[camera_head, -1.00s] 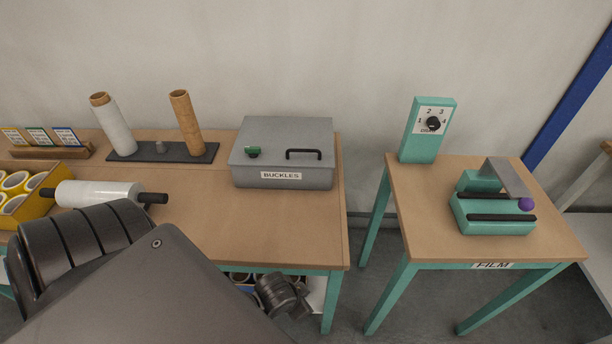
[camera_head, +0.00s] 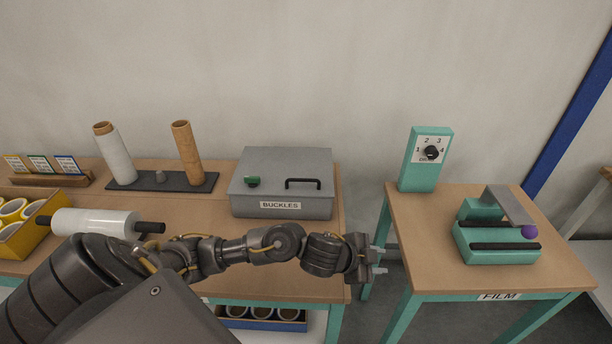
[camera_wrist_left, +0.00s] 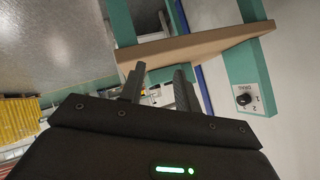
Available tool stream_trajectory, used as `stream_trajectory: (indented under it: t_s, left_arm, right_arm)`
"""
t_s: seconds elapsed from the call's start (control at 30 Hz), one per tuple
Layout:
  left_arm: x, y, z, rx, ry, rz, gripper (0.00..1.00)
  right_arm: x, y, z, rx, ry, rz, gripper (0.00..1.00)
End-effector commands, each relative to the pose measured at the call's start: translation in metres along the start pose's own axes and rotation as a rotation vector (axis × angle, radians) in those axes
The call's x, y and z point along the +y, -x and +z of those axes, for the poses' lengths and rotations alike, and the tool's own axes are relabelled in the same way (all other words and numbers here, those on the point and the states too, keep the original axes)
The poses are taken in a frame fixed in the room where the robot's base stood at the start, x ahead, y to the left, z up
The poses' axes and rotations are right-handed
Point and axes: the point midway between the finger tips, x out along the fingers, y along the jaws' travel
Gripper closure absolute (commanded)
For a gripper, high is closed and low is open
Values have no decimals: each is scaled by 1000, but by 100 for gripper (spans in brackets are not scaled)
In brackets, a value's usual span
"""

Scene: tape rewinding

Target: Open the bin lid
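The grey bin (camera_head: 282,205) labelled BUCKLES stands on the left table, near its right end. Its lid (camera_head: 285,162) is shut. My left gripper (camera_head: 379,262) is in front of and right of the bin, past the table's right edge, apart from the bin. Its two fingers are spread with nothing between them; they also show in the left wrist view (camera_wrist_left: 158,85). My right gripper does not show.
The left table (camera_head: 225,209) also holds a film roll (camera_head: 97,223), two upright rolls on a dark base, and a yellow crate (camera_head: 20,238). A second table (camera_head: 440,215) on the right bears a teal dial box (camera_head: 425,172) and a teal sealer (camera_head: 495,240). A gap separates the tables.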

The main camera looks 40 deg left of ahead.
Motion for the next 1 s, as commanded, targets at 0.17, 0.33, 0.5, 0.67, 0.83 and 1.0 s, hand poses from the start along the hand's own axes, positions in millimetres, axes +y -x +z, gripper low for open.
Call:
stream_trajectory:
  t_s: [0.17, 0.33, 0.5, 0.67, 0.83, 1.0]
  left_arm:
    - [-86, 0, 3, -27, -211, 101, 67]
    - [-178, 48, 41, -193, -218, 189, 67]
    - [-248, 122, 78, -353, -76, 225, 67]
    - [-277, 174, 96, -430, 59, 238, 67]
    - [-285, 195, 103, -457, 120, 245, 67]
    - [-283, 193, 106, -460, 125, 247, 67]
  right_arm:
    - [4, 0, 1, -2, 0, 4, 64]
    - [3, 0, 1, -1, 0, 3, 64]
    - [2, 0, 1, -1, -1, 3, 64]
    - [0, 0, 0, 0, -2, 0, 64]
    - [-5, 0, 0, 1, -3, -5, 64]
    - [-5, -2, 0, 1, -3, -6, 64]
